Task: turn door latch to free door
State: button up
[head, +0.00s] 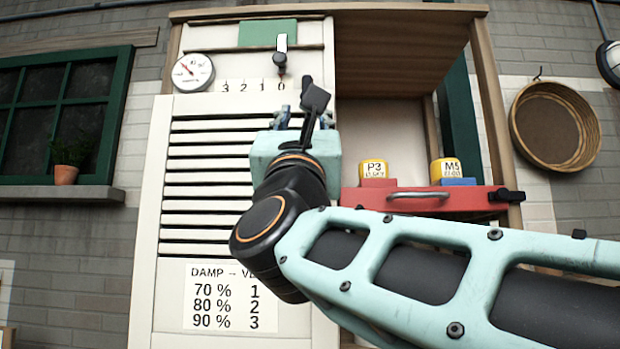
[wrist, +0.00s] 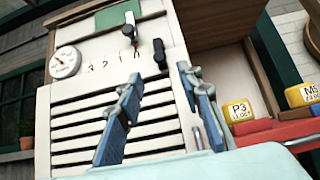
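The door (head: 172,215) is a pale slatted panel, and it looks closed. A dark latch (wrist: 160,53) stands roughly upright at the door's upper right edge in the wrist view. In the head view only its tip (head: 306,83) seems to show; a black part of my wrist covers the rest. My gripper (head: 293,112) is in front of the door's upper right. In the wrist view my gripper (wrist: 158,82) has its blue fingers wide apart with nothing between the pads. The latch appears beyond and between the fingertips, with no contact visible.
Above the door are a round gauge (head: 193,72) and a lever (head: 281,52) over a number scale. A basket (head: 554,126) hangs at the right.

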jog(key=p+x, duration=0.4)
jog(key=x, duration=0.5)
jog(key=shift+w+r, duration=0.2)
jog(key=shift+w, duration=0.15)
grip_shut()
